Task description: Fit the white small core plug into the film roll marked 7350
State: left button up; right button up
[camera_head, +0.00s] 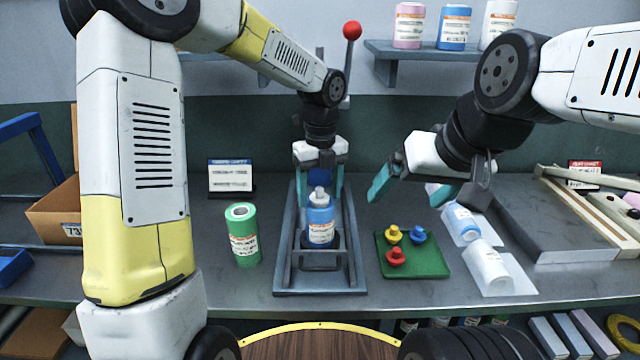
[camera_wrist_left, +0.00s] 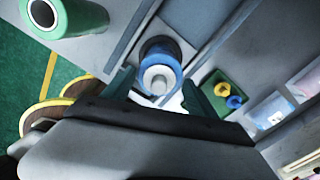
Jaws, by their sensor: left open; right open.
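A blue film roll (camera_head: 320,225) stands upright in the grey cradle (camera_head: 291,250) on the bench; its label is too small to read. The white small core plug (camera_head: 319,195) sits at the top of this roll, its knob standing up. It shows within the roll's blue end in the left wrist view (camera_wrist_left: 158,79); how deep it sits I cannot tell. My left gripper (camera_head: 320,190) is open, pointing down, with its teal fingers either side of the plug and roll top. My right gripper (camera_head: 411,190) is open and empty, above the bench to the right.
A green tray (camera_head: 428,268) holds yellow, blue and red plugs right of the cradle. A green roll (camera_head: 242,235) stands left of it. Wrapped rolls (camera_head: 488,265) lie at the right. A red-knobbed lever (camera_head: 351,31) rises behind. A cardboard box (camera_head: 50,212) is at the far left.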

pick_arm(q)
notch_tip(320, 180, up, 7)
jog(key=shift+r, duration=0.5)
jog(key=s+a+r+n+t, duration=0.1)
jog(key=s+a+n, duration=0.3)
jog(key=n, duration=0.6)
jog(key=s+a+r+n+t+h, duration=0.1)
jog(key=s+a+r+n+t, duration=0.1)
jog(key=s+a+n, duration=0.3)
jog(key=s+a+r+n+t+h, duration=0.1)
jog(key=s+a+n+t, duration=0.2)
jog(key=s+n, duration=0.7)
jog(key=a+n, duration=0.2)
jog(key=n, duration=0.3)
jog(key=shift+s+a+r+n, duration=0.15)
jog(key=shift+s+r+n, duration=0.1)
jog(key=shift+s+n, duration=0.1)
